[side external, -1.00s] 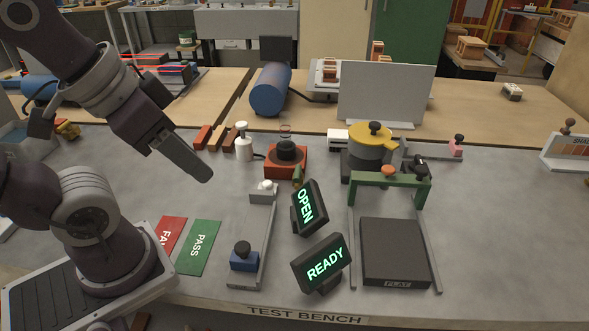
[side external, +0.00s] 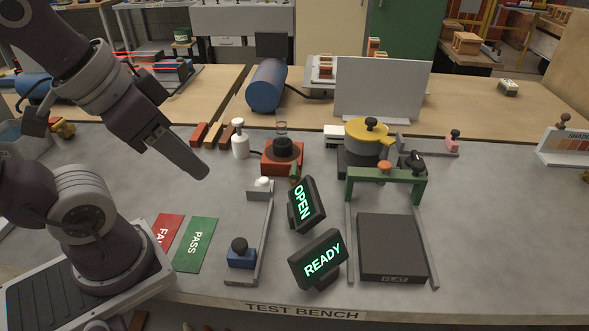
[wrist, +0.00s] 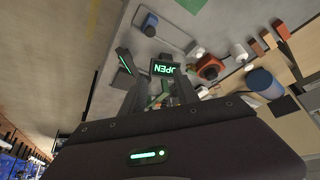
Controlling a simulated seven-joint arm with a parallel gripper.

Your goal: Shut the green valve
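A small green upright piece (side external: 295,173), which may be the green valve, stands behind the lit OPEN sign (side external: 306,204). The sign hides its lower part, so I cannot tell its handle's position. The OPEN sign also shows in the wrist view (wrist: 163,68). My gripper (side external: 204,173) hangs in the air left of the green piece, well apart from it and tilted down to the right. In the wrist view my gripper (wrist: 158,82) has two dark fingers apart, with nothing held between them.
A lit READY sign (side external: 319,262) stands in front of the OPEN sign. A green gantry (side external: 386,183) spans rails over a dark plate (side external: 391,247) at right. A red box (side external: 282,158) and a yellow-lidded pot (side external: 367,134) stand behind. A slider with a blue block (side external: 241,258) lies left.

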